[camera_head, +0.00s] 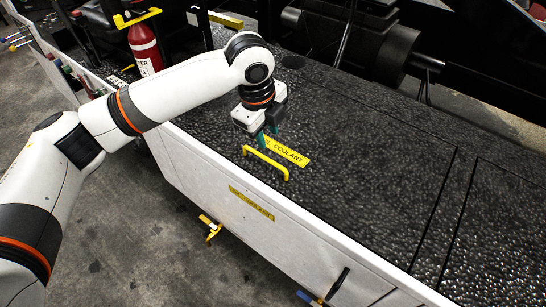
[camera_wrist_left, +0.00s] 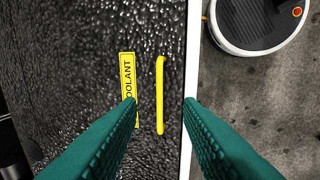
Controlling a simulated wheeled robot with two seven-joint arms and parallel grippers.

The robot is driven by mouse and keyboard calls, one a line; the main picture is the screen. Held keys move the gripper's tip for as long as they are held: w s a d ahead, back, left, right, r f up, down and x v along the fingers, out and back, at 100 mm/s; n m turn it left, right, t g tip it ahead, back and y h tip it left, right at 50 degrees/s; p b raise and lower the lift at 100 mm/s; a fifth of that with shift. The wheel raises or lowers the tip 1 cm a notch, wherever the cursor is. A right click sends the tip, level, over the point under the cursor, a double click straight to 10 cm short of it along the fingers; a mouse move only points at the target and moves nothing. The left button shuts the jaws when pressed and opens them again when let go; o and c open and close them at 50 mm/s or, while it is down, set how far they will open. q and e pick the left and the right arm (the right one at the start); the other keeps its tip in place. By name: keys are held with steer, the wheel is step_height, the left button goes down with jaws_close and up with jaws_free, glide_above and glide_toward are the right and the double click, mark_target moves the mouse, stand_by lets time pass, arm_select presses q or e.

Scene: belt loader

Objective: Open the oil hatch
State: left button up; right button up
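The hatch (camera_head: 345,160) is a black, rough-textured panel lying flat and closed on top of the white-sided loader body. A yellow bar handle (camera_head: 265,162) sits near its front edge, beside a yellow label (camera_head: 290,152) whose readable part says "COOLANT". My left gripper (camera_head: 268,138) points down above the label and handle, with green fingers. In the left wrist view its fingers (camera_wrist_left: 161,101) are spread and empty, and the handle (camera_wrist_left: 160,80) shows between them, lengthwise. The label (camera_wrist_left: 128,75) is partly hidden by the left finger. My right gripper is not in view.
A red extinguisher (camera_head: 145,48) stands at the upper left behind my arm. Yellow latches (camera_head: 211,228) stick out from the white side wall (camera_head: 180,165). Dark machinery (camera_head: 370,40) is at the back. Panel seams run at the right, where the top is clear.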

mark_target(274, 163)
arm_select(q)
steer(key=f, duration=0.3)
steer(key=w+d+f, duration=0.1)
steer(key=f, duration=0.7)
steer(key=shift+w+d, duration=0.15)
steer(key=shift+w, duration=0.25)
jaws_close()
